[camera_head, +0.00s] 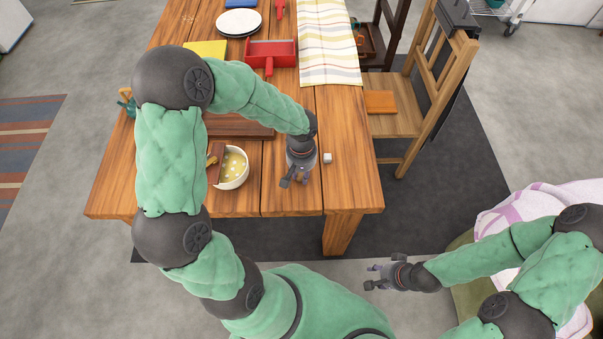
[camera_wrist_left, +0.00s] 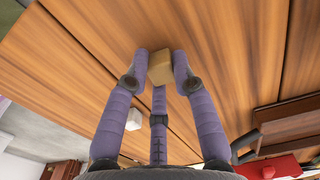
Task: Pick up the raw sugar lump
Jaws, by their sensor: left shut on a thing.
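The raw sugar lump (camera_wrist_left: 160,67) is a small light-brown cube in the left wrist view. It sits between the fingertips of my left gripper (camera_wrist_left: 160,70), which is shut on it. In the head view my left gripper (camera_head: 294,179) is low over the near part of the wooden table, and the lump cannot be made out there. My right gripper (camera_head: 374,277) is open and empty, off the table's near side.
A white cube (camera_head: 327,158) lies right of my left gripper; it also shows in the left wrist view (camera_wrist_left: 134,119). A cream bowl (camera_head: 240,180) stands to the left. A red dustpan (camera_head: 283,53), white plates (camera_head: 239,22) and a striped cloth (camera_head: 328,45) lie further back.

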